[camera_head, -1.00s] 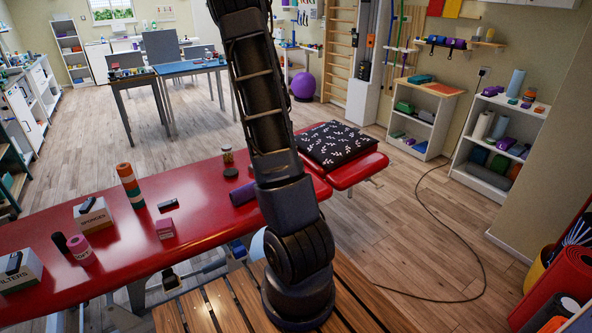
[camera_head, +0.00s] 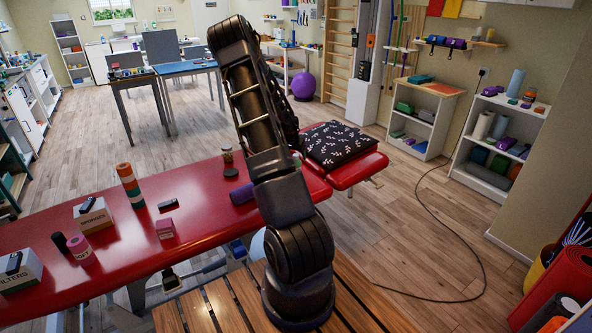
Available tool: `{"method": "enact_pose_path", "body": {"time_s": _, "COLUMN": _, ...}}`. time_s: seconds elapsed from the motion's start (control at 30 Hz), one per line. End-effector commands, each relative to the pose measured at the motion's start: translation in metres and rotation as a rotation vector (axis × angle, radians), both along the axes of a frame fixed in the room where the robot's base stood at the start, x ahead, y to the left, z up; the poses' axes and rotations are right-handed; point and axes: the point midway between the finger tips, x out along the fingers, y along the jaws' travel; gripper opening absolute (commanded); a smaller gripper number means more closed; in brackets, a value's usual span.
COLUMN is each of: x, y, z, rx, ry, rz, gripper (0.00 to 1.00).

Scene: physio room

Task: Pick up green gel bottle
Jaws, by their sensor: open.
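I cannot make out a green gel bottle in this view. The red treatment table (camera_head: 110,250) runs across the middle, and my dark arm rises in front of its right part and hides some of it. A small jar with a dark lid (camera_head: 228,155) stands near the table's far edge, beside a dark round disc (camera_head: 231,171). A purple cylinder (camera_head: 243,193) lies close to my arm. My gripper does not show clearly; the arm's upper links hide what is behind them.
A cable (camera_head: 440,225) crosses the floor at right.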

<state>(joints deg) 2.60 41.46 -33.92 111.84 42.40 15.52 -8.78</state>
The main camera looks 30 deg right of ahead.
Motion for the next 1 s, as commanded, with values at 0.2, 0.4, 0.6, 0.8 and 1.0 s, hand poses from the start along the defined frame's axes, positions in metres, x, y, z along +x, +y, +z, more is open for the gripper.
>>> {"method": "enact_pose_path", "body": {"time_s": 0.2, "x": 0.003, "y": -0.006, "z": -0.019, "rx": 0.001, "ry": 0.002, "rz": -0.001, "gripper": 0.75}}
{"method": "enact_pose_path", "body": {"time_s": 0.4, "x": 0.009, "y": -0.015, "z": -0.043, "rx": 0.002, "ry": 0.001, "rz": 0.0, "gripper": 0.75}}
{"method": "enact_pose_path", "body": {"time_s": 0.6, "x": 0.011, "y": -0.018, "z": -0.052, "rx": 0.0, "ry": 0.001, "rz": 0.002, "gripper": 0.75}}
{"method": "enact_pose_path", "body": {"time_s": 0.8, "x": 0.011, "y": -0.017, "z": -0.052, "rx": 0.0, "ry": 0.0, "rz": 0.002, "gripper": 0.71}}
{"method": "enact_pose_path", "body": {"time_s": 1.0, "x": 0.011, "y": -0.017, "z": -0.052, "rx": 0.0, "ry": 0.0, "rz": 0.001, "gripper": 0.32}}
